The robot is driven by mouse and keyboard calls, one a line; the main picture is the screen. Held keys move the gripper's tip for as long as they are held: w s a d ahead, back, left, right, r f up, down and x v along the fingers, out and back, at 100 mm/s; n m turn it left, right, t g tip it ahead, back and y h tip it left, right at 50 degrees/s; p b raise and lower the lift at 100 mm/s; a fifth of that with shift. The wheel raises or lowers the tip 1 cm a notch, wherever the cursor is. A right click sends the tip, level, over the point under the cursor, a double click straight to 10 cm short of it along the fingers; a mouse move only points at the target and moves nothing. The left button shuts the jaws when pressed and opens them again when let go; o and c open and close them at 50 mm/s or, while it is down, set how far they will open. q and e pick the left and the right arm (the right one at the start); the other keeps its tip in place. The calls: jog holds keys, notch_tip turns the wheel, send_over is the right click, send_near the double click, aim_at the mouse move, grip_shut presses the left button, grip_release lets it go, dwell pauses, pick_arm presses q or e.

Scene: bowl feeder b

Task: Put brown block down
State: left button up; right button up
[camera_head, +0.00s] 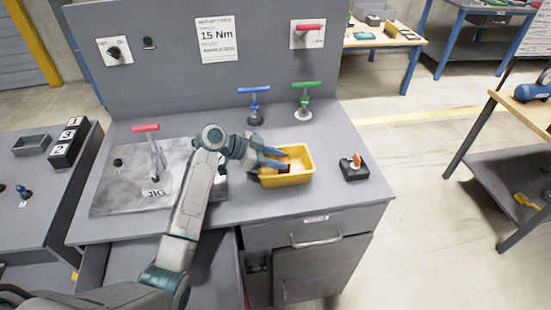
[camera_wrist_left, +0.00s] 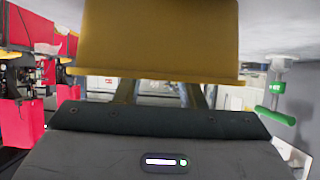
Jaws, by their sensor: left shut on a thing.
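The yellow bin (camera_head: 297,176) stands on the grey bench near its front edge. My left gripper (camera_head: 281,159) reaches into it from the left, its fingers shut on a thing. A small dark brown shape (camera_head: 285,168) at the fingertips looks like the brown block, but it is mostly hidden by the fingers and is hard to make out. In the left wrist view, which is upside down, the bin's wall and rim (camera_wrist_left: 160,40) cover the fingertips and whatever is between them. My right gripper is not in view.
A jig plate (camera_head: 118,195) with a red-handled clamp (camera_head: 146,128) lies left. Blue (camera_head: 254,90) and green (camera_head: 306,85) T-handles stand behind the bin. The bench between bin and box is clear.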

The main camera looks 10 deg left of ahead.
pick_arm(q)
jog(key=shift+d+f, duration=0.15)
jog(key=shift+f, duration=0.25)
jog(key=shift+s+d+f, duration=0.1)
jog(key=shift+d+f, duration=0.05)
jog(key=o, duration=1.2)
jog(key=shift+c, duration=0.2)
jog(key=shift+s+a, duration=0.1)
jog(key=shift+a, duration=0.35)
jog(key=b+v, duration=0.3)
jog(key=v, duration=0.8)
jog(key=shift+r, duration=0.2)
